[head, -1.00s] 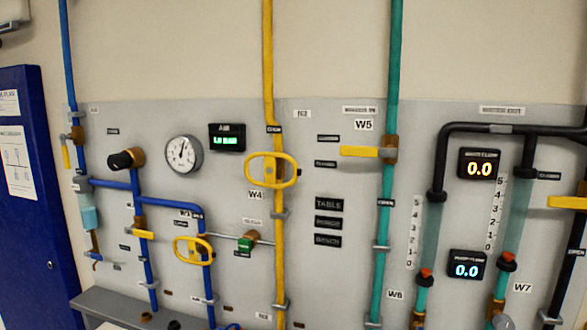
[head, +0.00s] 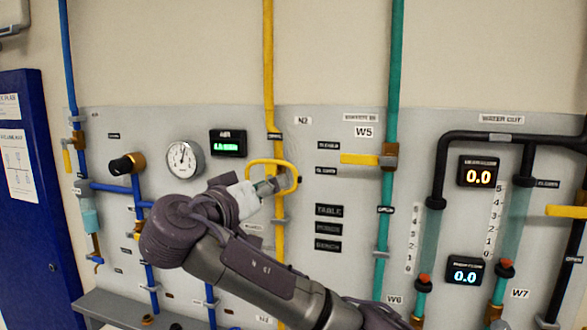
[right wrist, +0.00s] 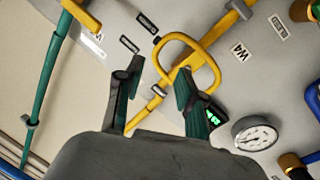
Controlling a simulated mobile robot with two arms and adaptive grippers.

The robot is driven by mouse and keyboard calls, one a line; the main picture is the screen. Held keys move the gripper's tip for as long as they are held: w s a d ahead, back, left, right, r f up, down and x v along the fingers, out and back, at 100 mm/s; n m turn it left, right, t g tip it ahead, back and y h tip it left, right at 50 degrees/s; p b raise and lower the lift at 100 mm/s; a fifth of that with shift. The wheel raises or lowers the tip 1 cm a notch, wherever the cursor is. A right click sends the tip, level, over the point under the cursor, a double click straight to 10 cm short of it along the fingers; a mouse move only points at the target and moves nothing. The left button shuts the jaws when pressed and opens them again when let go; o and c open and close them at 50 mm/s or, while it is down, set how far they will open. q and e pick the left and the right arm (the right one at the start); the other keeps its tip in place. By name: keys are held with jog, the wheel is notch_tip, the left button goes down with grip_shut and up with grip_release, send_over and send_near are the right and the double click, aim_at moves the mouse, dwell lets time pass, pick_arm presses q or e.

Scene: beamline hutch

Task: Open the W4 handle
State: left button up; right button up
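The W4 handle (head: 268,161) is a yellow oval loop on the yellow pipe (head: 268,80). It also shows in the right wrist view (right wrist: 207,47). My right gripper (head: 270,187) is at the handle in the head view and covers its lower left part. In the right wrist view the gripper (right wrist: 159,72) is open, its two fingers apart. The handle's near side lies between and just beyond the fingertips, and the right-hand finger overlaps the loop. I cannot tell whether it touches. The W4 label shows in the right wrist view (right wrist: 239,52). My left gripper is not in view.
A round gauge (head: 184,159) and a green-lit display (head: 228,143) are left of the handle. A green pipe (head: 390,230) with a yellow lever (head: 359,160) stands to the right. My right arm hides the lower middle of the grey panel (head: 330,285).

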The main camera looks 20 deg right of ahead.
aim_at(294, 176)
jog(key=p+x, duration=0.3)
jog(key=x, duration=0.6)
jog(key=shift+s+p, duration=0.15)
jog(key=shift+p, duration=0.25)
jog(key=shift+w+d+f, duration=0.1)
jog(key=shift+w+d, duration=0.1)
jog(key=shift+d, duration=0.05)
jog(key=shift+c, duration=0.2)
grip_shut()
